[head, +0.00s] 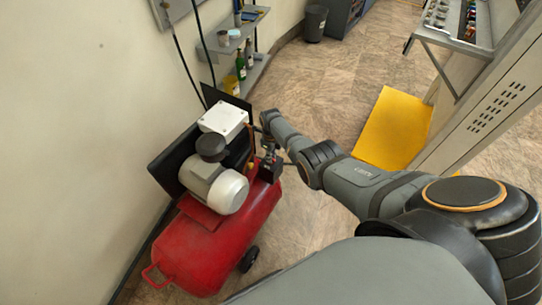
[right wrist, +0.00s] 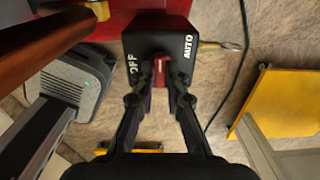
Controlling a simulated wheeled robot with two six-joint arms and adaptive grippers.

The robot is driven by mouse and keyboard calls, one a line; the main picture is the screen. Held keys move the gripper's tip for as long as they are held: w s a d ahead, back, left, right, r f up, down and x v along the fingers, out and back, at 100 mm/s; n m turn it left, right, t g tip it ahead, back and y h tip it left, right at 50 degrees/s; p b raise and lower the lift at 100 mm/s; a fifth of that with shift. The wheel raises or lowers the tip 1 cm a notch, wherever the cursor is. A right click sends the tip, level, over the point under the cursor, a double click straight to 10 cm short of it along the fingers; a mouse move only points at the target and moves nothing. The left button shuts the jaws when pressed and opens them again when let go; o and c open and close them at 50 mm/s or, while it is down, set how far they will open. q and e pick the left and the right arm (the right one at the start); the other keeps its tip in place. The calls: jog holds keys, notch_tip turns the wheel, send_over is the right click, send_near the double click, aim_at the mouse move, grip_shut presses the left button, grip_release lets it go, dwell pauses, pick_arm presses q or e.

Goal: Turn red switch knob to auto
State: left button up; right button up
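The black switch box (right wrist: 160,38) is in the upper middle of the right wrist view, with OFF at its left and AUTO at its right. The red switch knob (right wrist: 160,68) is on its face, between the two labels. My right gripper (right wrist: 160,86) has its fingertips on both sides of the knob and looks shut on it; the fingers partly hide the knob. In the head view, my right gripper (head: 268,146) is at the right end of the red compressor (head: 215,245), and the knob cannot be made out there. My left gripper is not in view.
The compressor carries a grey motor (head: 215,185) and a white box (head: 223,118). A wall shelf (head: 228,42) with bottles stands behind it. A yellow panel (head: 395,130) lies to the right. A dark cable (right wrist: 232,70) runs beside the switch box. Open floor lies behind my arm.

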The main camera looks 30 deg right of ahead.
jog(key=o, duration=0.3)
jog(key=shift+o, duration=0.2)
